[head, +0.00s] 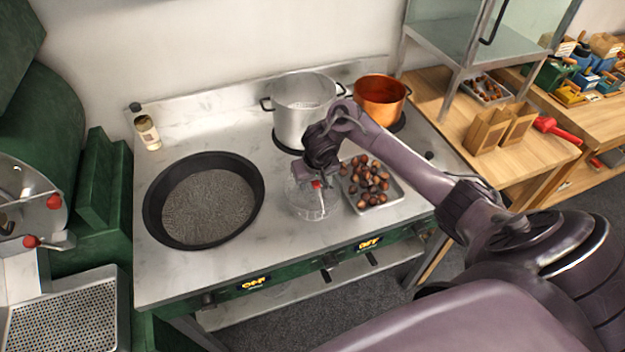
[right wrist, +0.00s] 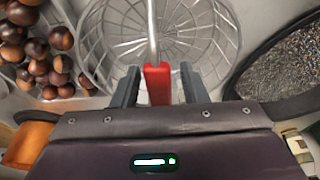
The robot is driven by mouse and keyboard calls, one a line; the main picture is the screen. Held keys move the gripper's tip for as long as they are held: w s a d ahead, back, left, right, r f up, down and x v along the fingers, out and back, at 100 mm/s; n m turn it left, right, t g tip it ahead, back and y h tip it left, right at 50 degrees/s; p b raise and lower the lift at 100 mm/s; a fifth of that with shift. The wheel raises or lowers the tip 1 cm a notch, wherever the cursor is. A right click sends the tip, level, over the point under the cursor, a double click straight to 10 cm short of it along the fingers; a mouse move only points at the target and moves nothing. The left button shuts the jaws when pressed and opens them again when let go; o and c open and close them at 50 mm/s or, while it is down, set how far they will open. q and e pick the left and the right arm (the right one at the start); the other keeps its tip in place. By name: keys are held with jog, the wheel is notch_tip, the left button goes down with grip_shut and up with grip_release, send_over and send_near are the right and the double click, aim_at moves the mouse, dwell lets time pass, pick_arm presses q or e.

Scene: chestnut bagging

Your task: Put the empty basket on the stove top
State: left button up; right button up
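The basket (head: 313,205) is a round wire basket with a red-gripped handle. In the head view it appears to rest on the stove top (head: 290,245), between a black pan and a tray of chestnuts. It looks empty in the right wrist view (right wrist: 205,25). My right gripper (head: 315,180) is above the basket, pointing down and partly hiding it. In the right wrist view its fingers (right wrist: 159,88) stand open on either side of the red handle grip (right wrist: 157,80), with a visible gap on the right side. My left gripper is not in view.
The wide black pan (head: 210,246) is left of the basket. The metal tray (head: 393,199) of chestnuts is close on its right. A steel pot (head: 300,105) and a copper pot (head: 380,100) stand behind. A bottle (head: 147,133) is at the back left.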

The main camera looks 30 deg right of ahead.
jog(key=shift+r, duration=0.1)
jog(key=shift+r, duration=0.4)
jog(key=p+v, duration=0.7)
jog(key=v, duration=0.4)
jog(key=shift+s+r+p, duration=0.2)
jog(key=shift+p, duration=0.2)
jog(key=shift+a+f, duration=0.1)
jog(key=shift+a, duration=0.05)
